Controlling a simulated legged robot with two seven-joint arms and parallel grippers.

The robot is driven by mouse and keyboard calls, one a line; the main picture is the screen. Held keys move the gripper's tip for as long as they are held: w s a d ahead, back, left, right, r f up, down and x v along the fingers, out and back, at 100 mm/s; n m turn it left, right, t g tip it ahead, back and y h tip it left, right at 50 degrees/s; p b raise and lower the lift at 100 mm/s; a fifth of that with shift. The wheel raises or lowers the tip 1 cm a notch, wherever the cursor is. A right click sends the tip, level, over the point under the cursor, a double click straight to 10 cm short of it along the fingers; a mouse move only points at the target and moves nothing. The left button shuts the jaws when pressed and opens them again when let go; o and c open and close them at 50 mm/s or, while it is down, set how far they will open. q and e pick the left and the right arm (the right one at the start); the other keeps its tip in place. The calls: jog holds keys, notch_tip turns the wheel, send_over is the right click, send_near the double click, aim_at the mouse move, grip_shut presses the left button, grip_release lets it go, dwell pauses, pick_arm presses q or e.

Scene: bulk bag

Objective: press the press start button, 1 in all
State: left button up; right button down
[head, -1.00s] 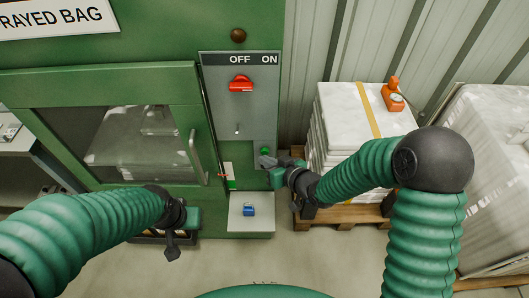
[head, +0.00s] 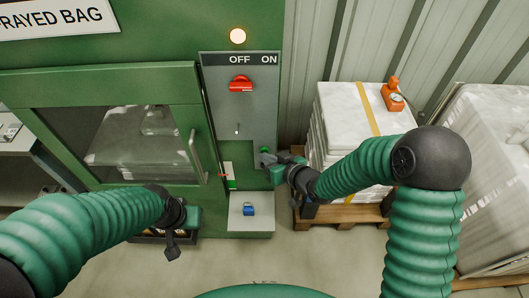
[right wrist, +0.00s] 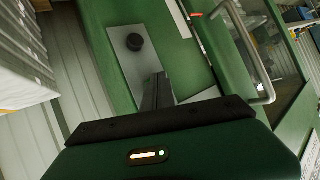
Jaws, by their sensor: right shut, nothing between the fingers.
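In the right wrist view the shut fingers (right wrist: 157,92) point at a grey plate with a dark round knob (right wrist: 135,42). The round lamp (head: 238,36) above the panel is lit. My left gripper (head: 172,245) hangs low before the machine, its finger gap unclear.
A red switch handle (head: 240,84) sits under the OFF and ON labels. A small blue object (head: 249,210) is on the grey shelf (head: 240,224) below. The door handle (head: 197,155) stands left. Stacked white bags (head: 345,105) on a pallet carry an orange item (head: 393,97).

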dwell(0.4)
jog(key=shift+s, duration=3.35)
